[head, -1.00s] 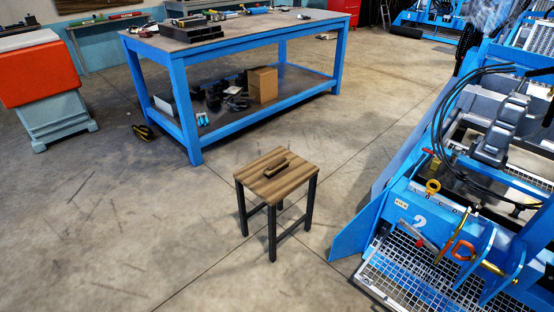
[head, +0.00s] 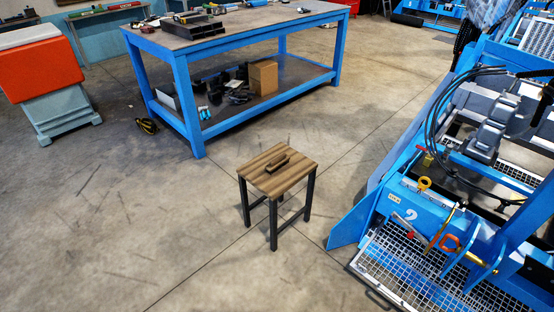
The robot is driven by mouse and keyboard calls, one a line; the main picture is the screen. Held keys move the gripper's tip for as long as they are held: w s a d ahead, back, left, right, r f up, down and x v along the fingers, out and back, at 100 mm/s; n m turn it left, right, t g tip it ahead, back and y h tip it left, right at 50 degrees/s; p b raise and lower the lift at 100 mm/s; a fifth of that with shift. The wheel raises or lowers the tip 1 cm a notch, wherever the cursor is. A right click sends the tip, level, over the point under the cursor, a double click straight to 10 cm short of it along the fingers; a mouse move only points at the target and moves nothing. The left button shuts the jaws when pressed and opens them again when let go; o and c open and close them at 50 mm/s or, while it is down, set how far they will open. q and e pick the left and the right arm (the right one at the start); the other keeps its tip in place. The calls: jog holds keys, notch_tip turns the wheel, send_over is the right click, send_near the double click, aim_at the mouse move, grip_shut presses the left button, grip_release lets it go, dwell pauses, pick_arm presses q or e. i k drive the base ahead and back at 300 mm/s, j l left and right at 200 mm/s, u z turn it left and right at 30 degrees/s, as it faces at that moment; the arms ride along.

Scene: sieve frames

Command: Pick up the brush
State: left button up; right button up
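A small dark brown brush (head: 277,162) lies on the wooden top of a stool (head: 292,175) with dark legs. The stool stands upright on the concrete floor near the middle of the head view. The brush lies at a slant near the middle of the stool top, with nothing touching it from above. Neither of my grippers shows in the head view.
A blue workbench (head: 190,62) with tools on top and boxes on its lower shelf stands behind the stool. Blue machinery (head: 405,205) with mesh grating fills the right side. A red and teal cabinet (head: 45,70) stands at far left. Floor in front and left is clear.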

aim_at(280, 159)
jog(key=i+j, duration=0.15)
jog(key=i, duration=0.55)
jog(key=i+j, duration=0.15)
jog(key=i, duration=0.6)
jog(key=i+j, duration=0.15)
jog(key=i, duration=0.55)
